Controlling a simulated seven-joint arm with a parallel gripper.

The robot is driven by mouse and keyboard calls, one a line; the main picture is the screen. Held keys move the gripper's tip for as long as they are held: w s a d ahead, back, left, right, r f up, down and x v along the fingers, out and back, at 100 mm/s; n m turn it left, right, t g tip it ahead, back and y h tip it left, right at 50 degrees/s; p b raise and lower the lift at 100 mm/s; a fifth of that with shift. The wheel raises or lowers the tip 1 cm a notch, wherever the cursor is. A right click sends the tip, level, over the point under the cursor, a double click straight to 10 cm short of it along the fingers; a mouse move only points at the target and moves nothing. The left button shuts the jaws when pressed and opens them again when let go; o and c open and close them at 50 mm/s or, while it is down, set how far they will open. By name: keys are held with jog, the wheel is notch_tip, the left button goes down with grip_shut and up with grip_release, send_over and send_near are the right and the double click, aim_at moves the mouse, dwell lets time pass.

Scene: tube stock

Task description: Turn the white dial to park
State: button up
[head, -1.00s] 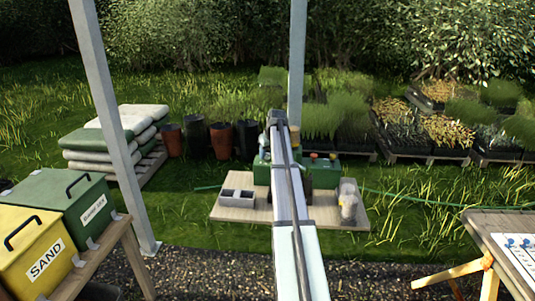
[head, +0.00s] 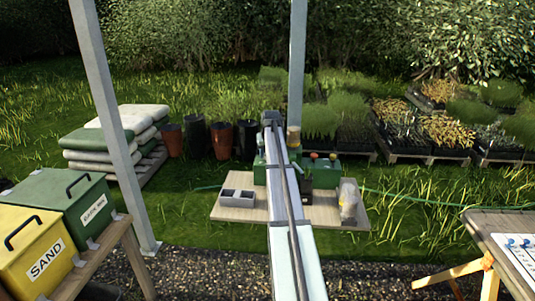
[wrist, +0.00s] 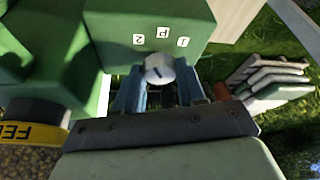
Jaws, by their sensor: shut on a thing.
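The white dial (wrist: 160,66) sits on the face of a green box (wrist: 165,22) in the wrist view and has a dark pointer line. White tags marked 2, P and 1 stand in an arc beside the dial, with the P tag (wrist: 163,33) in the middle. My gripper (wrist: 161,75) has its two blue fingers on either side of the dial, shut on it. I cannot tell exactly which tag the pointer line meets. In the head view my arm hides the dial and my gripper; part of the green box (head: 326,174) shows behind it.
A jar with a yellow label (wrist: 38,132) is close to my gripper in the wrist view. In the head view, a grey two-part tray (head: 237,198) and a clear container (head: 348,200) stand on the wooden board (head: 330,215). A post (head: 297,70) rises behind.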

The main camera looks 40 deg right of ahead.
jog(key=m, duration=0.2)
jog(key=m+g+h, duration=0.1)
jog(key=m, duration=0.2)
jog(key=shift+w+a+h, duration=0.15)
jog(key=shift+a+h, duration=0.05)
jog(key=shift+h, duration=0.1)
jog(key=shift+m+g, duration=0.3)
jog(key=o, duration=1.1)
jog(key=shift+c, duration=0.2)
jog(key=v, duration=1.3)
jog(key=shift+r, duration=0.4)
jog(key=shift+a, duration=0.1)
